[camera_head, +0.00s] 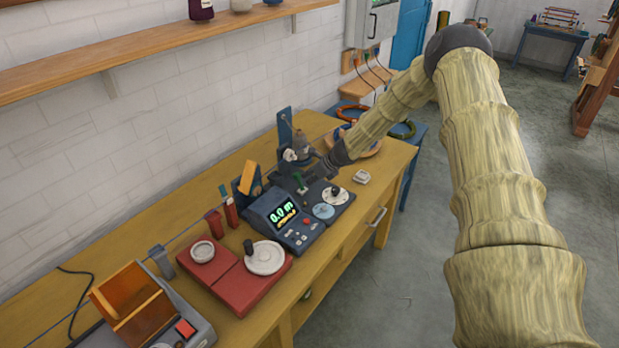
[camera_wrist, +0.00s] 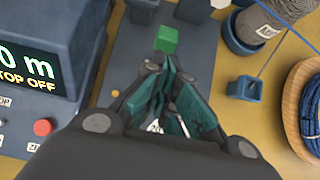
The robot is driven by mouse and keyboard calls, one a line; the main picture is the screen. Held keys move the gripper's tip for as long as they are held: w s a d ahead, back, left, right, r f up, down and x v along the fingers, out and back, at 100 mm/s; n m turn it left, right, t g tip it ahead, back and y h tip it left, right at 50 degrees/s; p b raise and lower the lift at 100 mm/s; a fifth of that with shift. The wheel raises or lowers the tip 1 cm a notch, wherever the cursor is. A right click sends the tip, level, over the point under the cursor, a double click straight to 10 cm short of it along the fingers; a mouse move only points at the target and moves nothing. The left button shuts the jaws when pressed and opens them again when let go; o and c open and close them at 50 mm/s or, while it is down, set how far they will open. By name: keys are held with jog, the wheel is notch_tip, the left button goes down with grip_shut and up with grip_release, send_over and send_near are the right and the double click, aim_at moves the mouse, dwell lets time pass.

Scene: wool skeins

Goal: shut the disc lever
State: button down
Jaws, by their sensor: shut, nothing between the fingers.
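A bright green block (camera_wrist: 166,39) stands on a dark grey plate (camera_wrist: 122,58) in the wrist view; it may be the disc lever's grip, but I cannot tell for sure. My gripper (camera_wrist: 174,85) is shut and empty, its teal fingers together just in front of the block as seen here. Whether they touch it is unclear. In the head view my gripper (camera_head: 300,180) is low over the workbench, behind the counter box (camera_head: 284,215) with its green "0.0 m" display.
A grey skein (camera_wrist: 258,24) sits in a blue holder beside a small blue bracket (camera_wrist: 245,88) and a wooden bowl of blue cord (camera_wrist: 302,108). A red unit with a white dial (camera_head: 265,257) stands nearer on the bench (camera_head: 120,240). A shelf (camera_head: 150,45) runs along the wall.

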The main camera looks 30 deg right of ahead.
jog(key=shift+r+p, duration=0.4)
jog(key=shift+r, duration=0.3)
jog(key=shift+s, duration=0.1)
jog(key=w+r+b+v, duration=0.1)
jog(key=v, duration=1.2)
jog(key=shift+a, duration=0.3)
dwell(0.4)
